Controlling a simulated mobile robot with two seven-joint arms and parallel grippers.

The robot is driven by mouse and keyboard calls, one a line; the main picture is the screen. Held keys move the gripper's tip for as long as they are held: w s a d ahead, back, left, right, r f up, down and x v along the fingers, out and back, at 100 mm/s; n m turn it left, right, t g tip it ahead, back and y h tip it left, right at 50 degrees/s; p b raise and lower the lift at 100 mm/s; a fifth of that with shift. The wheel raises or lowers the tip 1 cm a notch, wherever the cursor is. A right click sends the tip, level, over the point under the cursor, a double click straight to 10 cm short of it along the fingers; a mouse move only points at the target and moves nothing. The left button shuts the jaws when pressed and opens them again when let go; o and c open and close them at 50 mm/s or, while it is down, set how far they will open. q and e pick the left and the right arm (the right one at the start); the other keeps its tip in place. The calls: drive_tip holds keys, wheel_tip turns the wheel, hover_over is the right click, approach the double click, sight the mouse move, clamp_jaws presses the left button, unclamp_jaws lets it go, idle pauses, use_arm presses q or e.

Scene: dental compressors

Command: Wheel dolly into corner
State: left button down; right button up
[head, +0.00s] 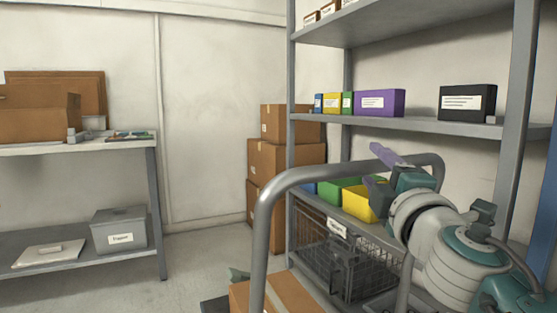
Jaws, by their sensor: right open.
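The dolly shows by its bent grey tube handle (262,220), which rises in the front middle and curves over to the right. A taped cardboard box (292,293) sits low behind the handle, seemingly on the dolly. The dolly's base and wheels are mostly out of frame. My right gripper (377,170) is open, with its purple fingers at the handle's top bar near the right bend. The bar passes between the fingers in the picture; I cannot tell whether they touch it. My left gripper is not in view. The corner (283,70) is partly hidden by the shelf rack.
A grey shelf rack (405,125) with bins and a wire basket (345,262) stands close on the right. Stacked cartons (270,160) stand against the back wall. A workbench (100,147) is at left. Clear floor (195,250) lies between bench and dolly.

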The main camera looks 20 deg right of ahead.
drive_tip(key=shift+b+x, duration=0.3)
drive_tip(key=shift+x, duration=1.8)
drive_tip(key=shift+c, duration=0.3)
clamp_jaws()
